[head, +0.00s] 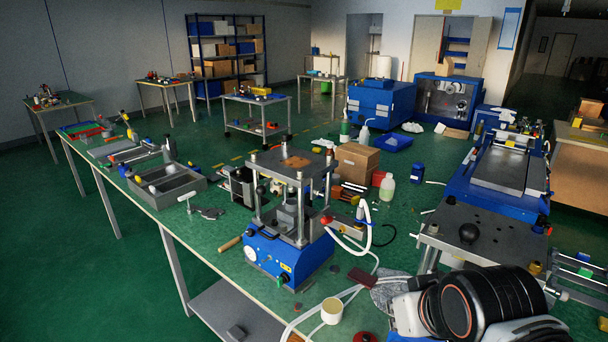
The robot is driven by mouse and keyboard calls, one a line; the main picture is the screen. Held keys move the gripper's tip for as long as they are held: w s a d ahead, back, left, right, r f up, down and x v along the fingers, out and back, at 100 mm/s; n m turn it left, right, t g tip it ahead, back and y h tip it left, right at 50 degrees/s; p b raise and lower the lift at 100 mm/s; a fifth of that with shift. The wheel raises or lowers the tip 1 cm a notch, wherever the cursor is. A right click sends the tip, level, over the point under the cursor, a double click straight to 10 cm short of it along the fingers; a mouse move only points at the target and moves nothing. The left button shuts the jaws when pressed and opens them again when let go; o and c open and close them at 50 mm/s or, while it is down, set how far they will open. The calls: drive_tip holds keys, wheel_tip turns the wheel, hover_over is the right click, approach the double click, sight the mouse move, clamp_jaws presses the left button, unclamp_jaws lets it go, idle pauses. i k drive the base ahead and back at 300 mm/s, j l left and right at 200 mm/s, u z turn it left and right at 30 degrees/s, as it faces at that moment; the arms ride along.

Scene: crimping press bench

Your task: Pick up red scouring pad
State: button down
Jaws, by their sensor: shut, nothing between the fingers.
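A flat, dark red rectangular pad, which looks like the red scouring pad (362,279), lies on the green bench top at the front right of the blue press. A white hose or cable runs close by it, and a grey mottled cloth-like piece (387,292) lies at its right. My arm fills the bottom right corner, to the right of the pad. The fingers of my gripper do not show.
The blue crimping press (290,240) stands left of the pad. A cream cup (332,310) and a red round thing (365,337) are near the front edge. A wooden-handled tool (229,244) lies left of the press. Bottles and a cardboard box (357,162) stand behind.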

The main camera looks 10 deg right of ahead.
sight(364, 279)
drive_tip(key=j+z, duration=0.2)
drive_tip(key=z, duration=0.55)
drive_tip(key=j+z, duration=0.35)
drive_tip(key=j, duration=0.55)
drive_tip(key=j+z, duration=0.4)
drive_tip(key=j, duration=1.05)
